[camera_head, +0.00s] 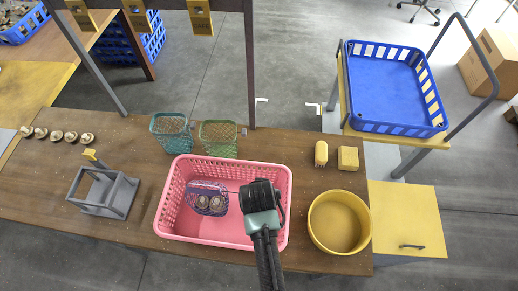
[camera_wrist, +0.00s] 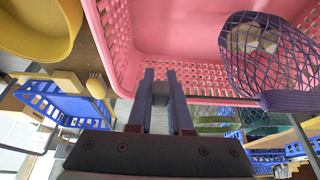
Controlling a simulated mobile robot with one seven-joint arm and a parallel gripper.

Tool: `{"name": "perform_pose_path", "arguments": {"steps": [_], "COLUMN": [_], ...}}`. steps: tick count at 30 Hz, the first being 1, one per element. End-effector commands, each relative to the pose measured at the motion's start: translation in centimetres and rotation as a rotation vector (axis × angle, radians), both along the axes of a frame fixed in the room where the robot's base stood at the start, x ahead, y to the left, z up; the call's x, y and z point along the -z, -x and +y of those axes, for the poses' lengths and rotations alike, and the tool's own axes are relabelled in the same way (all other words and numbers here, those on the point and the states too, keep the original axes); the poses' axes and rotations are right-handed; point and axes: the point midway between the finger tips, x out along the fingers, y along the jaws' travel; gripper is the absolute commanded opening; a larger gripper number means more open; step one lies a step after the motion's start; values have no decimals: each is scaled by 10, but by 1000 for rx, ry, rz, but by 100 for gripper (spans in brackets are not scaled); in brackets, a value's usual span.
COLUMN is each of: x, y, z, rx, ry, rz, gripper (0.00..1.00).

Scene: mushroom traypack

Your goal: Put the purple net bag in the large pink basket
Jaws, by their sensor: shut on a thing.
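The purple net bag (camera_head: 207,198) holds pale brown mushrooms. In the head view it shows inside the outline of the large pink basket (camera_head: 283,208), in its left half. My gripper (camera_head: 245,193) is over the right half of the basket, and a thin dark line runs from the bag to it. In the wrist view the bag (camera_wrist: 255,50) hangs at the upper right, and its thin purple handle reaches toward my nearly closed fingers (camera_wrist: 160,74). The pink basket (camera_wrist: 165,25) fills the top there. Whether the bag touches the basket floor cannot be told.
A teal basket (camera_head: 172,131) and a green basket (camera_head: 219,138) stand behind the pink one. A yellow round tub (camera_head: 315,228) and yellow blocks (camera_head: 348,158) are to the right. A grey stand (camera_head: 105,193) and several mushrooms (camera_head: 57,136) are left. A blue crate (camera_head: 392,82) is at far right.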

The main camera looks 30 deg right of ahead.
Motion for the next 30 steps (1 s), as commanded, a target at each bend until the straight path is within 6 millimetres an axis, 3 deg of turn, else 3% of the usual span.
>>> {"name": "perform_pose_path", "arguments": {"steps": [10,22,23,27,30], "x": [41,48,48,47,47], "y": [-1,-1,-1,-1,-1], "z": [0,0,0,0,0], "rx": [0,0,0,0,0], "ry": [0,0,0,0,0], "rz": [-1,-2,-2,-2,-2], "gripper": [0,0,20,45,48]}}
